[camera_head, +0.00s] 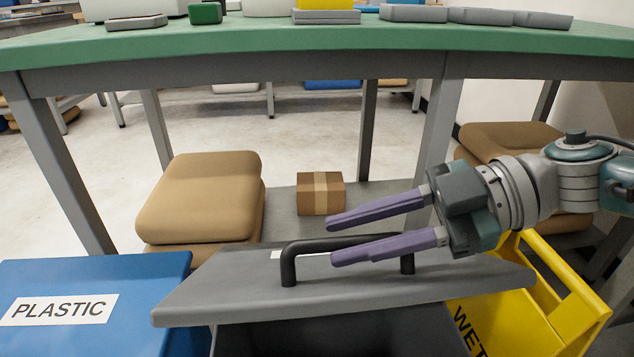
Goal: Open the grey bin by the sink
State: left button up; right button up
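The grey bin (345,338) stands at the bottom centre, between a blue bin and a yellow one. Its wide grey lid (225,287) carries a black bar handle (288,264) and a small white label. I cannot tell whether the lid is fully down or slightly raised. My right gripper (331,240) comes in from the right with its two purple fingers apart. The handle's bar shows between the fingers, one on its far side and one on its near side; contact is unclear. The lower finger hides part of the handle and lid. My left gripper is out of view.
The blue bin marked PLASTIC (120,275) is at left; the yellow bin marked WET (555,300) is at right, under my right arm. Behind stands a green-topped table (240,38). A cardboard box (320,194) and brown cushions (205,195) lie beneath and beside it.

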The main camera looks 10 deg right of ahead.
notch_tip(320, 180, up, 3)
jog(key=p, duration=0.1)
send_over(428, 266)
jog(key=shift+d, duration=0.1)
